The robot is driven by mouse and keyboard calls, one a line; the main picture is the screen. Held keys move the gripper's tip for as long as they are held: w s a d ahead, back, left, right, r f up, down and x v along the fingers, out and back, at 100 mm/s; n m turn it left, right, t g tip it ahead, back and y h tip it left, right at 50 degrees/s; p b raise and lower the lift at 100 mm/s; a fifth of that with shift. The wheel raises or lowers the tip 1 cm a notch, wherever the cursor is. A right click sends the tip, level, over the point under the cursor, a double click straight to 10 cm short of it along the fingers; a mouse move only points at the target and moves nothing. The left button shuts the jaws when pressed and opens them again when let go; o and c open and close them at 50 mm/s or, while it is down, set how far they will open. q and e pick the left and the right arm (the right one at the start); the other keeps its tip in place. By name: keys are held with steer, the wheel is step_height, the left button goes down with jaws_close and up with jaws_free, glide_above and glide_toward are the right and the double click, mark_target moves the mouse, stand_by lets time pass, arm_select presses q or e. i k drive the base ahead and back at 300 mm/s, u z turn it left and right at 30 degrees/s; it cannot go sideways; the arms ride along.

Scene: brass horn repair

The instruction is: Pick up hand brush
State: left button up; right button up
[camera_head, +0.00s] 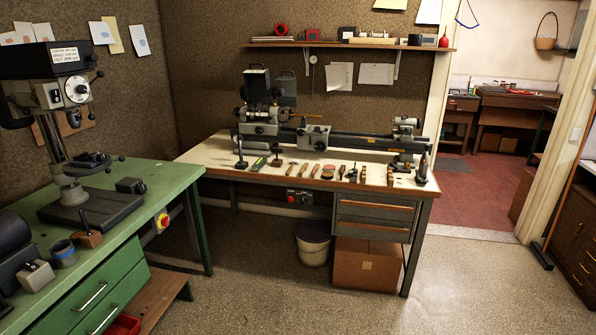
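I cannot single out the hand brush with certainty. A row of small tools lies along the front of the pale-topped lathe bench (225,152). Among them are several slim wooden-handled tools (303,169), and a brown wooden piece (352,174) further right that could be a brush. A brown block with a dark upright handle (88,237) stands on the green bench (150,180) at left; it is too small to identify surely. Neither of my grippers shows in the head view.
A drill press (65,130) stands on the green bench. A grey lathe (315,137) fills the back of the pale bench. A bin (313,250) and a cardboard box (365,265) sit below. The speckled floor in front is clear; a doorway opens at right.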

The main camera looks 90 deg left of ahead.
mark_target(342, 171)
steer(key=u, duration=2.35)
steer(key=i, duration=2.4)
steer(key=u, duration=0.15)
